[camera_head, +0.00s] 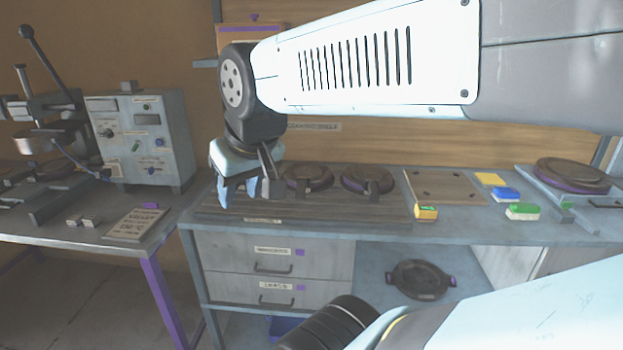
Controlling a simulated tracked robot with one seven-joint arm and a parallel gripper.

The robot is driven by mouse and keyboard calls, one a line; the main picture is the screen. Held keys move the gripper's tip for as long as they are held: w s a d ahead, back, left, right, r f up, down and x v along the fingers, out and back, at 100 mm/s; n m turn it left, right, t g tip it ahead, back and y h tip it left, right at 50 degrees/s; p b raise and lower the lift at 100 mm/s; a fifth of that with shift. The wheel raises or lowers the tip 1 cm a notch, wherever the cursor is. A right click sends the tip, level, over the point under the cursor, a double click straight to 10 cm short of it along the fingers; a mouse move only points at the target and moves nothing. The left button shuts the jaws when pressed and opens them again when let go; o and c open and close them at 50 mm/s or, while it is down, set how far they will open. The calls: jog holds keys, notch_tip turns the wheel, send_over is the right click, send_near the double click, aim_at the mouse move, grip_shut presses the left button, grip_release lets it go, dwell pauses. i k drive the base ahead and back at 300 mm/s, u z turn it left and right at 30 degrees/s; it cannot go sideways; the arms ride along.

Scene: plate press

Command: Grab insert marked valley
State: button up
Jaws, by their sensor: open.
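My gripper (239,193) is open, fingers pointing down, over the left part of a dark slatted rack (335,211) on the middle bench. Two round dark inserts with handles sit on the rack to its right: a nearer one (307,179) and one further right (367,180). My gripper hides the rack's left end, so I cannot tell whether an insert lies there. A small label (262,220) is on the bench's front edge below the gripper; its text is too small to read surely. I cannot read a valley mark on either visible insert.
A press with a grey control box (140,138) and a printed card (137,225) are on the left table. Right of the rack are a board (445,187), coloured blocks (522,211) and a round plate (572,175). A dark pan (421,279) sits on the lower shelf.

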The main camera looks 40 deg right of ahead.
aim_at(373, 181)
jog(key=u, duration=0.15)
jog(key=k, duration=2.05)
jog(key=z, duration=0.6)
jog(key=i, duration=1.45)
jog(key=u, duration=0.1)
